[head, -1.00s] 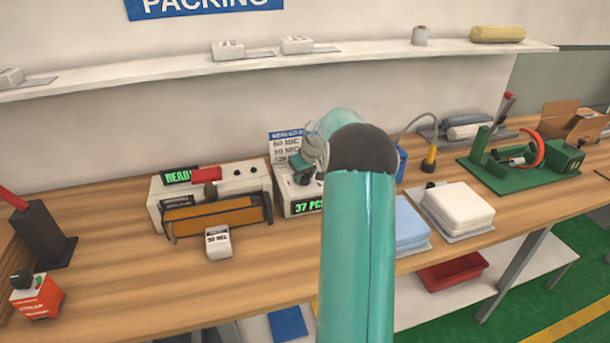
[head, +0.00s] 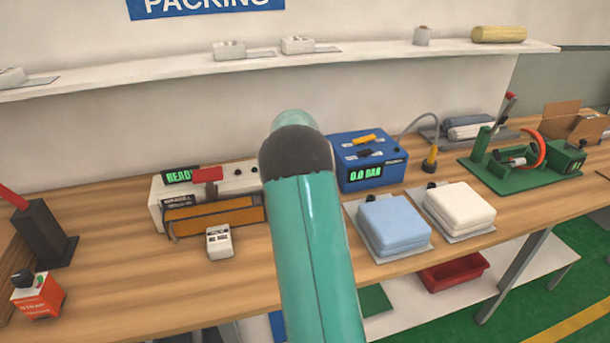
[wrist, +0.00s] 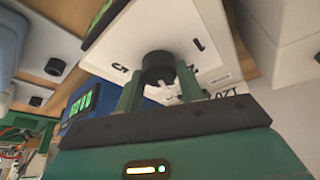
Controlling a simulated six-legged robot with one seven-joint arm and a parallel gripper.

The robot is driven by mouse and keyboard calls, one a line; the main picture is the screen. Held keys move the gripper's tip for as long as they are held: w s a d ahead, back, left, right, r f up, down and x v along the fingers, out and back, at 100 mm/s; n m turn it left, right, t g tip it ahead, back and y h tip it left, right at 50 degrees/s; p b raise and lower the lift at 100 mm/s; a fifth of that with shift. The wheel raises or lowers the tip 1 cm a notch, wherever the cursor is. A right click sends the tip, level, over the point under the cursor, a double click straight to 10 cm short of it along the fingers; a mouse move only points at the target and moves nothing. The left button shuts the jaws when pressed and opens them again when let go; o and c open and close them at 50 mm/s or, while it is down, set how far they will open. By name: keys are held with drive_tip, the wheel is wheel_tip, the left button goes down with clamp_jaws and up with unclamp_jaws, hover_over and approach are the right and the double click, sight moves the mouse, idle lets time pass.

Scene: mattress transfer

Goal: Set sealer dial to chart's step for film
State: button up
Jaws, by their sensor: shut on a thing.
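In the wrist view my gripper (wrist: 160,82) has its two green fingers closed around a dark round dial (wrist: 158,64). The dial stands on a white panel (wrist: 112,45) with printed numbers, of which a 5 and a 1 show. In the head view my arm hides the gripper, the dial unit and the chart. The sealer (head: 155,205) with its orange bar and green READY display stands left of my arm. A small white block (head: 219,242) with a film label lies in front of it; the label is hard to read.
A blue unit (head: 370,160) reading 0.0 BAR stands right of my arm. Blue (head: 395,222) and white (head: 460,208) folded stacks lie in front of it. A green fixture (head: 500,175) stands further right.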

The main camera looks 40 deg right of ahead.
drive_tip(key=shift+m, duration=0.3)
drive_tip(key=o, duration=1)
drive_tip(key=v, duration=1.3)
drive_tip(key=shift+a+r, duration=0.15)
drive_tip(key=shift+r, duration=0.25)
